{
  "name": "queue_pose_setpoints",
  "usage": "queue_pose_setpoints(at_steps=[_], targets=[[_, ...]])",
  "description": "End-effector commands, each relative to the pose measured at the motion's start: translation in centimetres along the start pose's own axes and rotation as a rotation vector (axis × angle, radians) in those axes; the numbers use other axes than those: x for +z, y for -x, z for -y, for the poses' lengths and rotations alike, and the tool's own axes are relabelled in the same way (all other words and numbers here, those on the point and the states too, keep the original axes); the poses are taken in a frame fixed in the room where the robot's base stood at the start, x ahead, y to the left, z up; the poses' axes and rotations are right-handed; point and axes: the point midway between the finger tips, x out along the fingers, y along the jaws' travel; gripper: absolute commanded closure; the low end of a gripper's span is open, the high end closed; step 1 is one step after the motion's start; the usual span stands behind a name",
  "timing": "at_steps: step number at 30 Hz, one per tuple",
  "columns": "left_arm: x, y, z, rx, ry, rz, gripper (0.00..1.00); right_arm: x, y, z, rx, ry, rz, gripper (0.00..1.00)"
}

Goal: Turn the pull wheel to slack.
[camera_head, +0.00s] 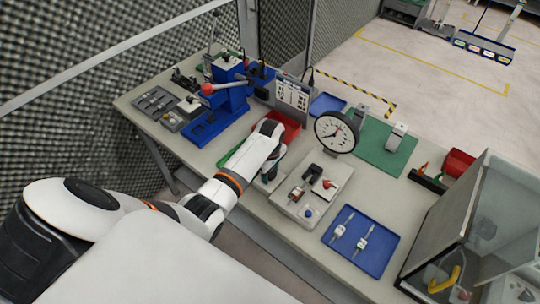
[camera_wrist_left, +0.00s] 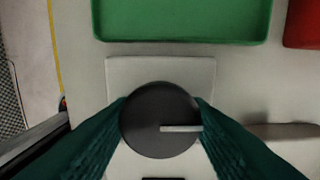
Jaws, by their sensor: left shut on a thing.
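The pull wheel (camera_wrist_left: 150,105) is a dark round disc with a pale bar mark running from near its middle to the right edge. It sits over a light plate (camera_wrist_left: 185,70) in the left wrist view. My left gripper (camera_wrist_left: 160,120) has its two dark green fingers on the left and right sides of the wheel, shut on its rim. In the head view my left gripper (camera_head: 271,170) reaches down beside a grey tester base (camera_head: 310,206); the wheel is hidden there. My right gripper is not in view.
A green tray (camera_wrist_left: 180,20) and a red bin (camera_wrist_left: 303,22) lie beyond the wheel. A blue press (camera_head: 230,92) stands to the left. A blue tray (camera_head: 361,241) with small parts and a clear-walled box (camera_head: 480,225) are at the right.

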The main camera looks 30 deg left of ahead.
Motion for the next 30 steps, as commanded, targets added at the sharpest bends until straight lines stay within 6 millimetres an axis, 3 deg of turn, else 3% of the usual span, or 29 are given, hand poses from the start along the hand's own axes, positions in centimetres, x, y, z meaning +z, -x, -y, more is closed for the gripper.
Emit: queue_pose_setpoints(at_steps=[6,7,10,22,26,30], targets=[[0.3,0.3,0.2,-0.008,0.004,0.005,0.8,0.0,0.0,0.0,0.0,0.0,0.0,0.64],[0.3,0.3,0.2,-0.008,0.004,0.005,0.53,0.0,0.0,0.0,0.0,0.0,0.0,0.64],[0.2,0.2,0.2,-0.006,0.003,0.003,0.36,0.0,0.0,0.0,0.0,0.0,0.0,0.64],[0.1,0.7,0.1,-0.004,0.0,0.001,0.36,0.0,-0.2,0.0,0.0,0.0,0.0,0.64],[0.1,2.2,0.1,-0.006,0.0,0.001,0.36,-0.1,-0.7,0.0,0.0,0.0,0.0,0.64],[0.1,5.2,0.2,-0.01,0.001,0.002,0.36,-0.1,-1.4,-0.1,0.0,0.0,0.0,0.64]])
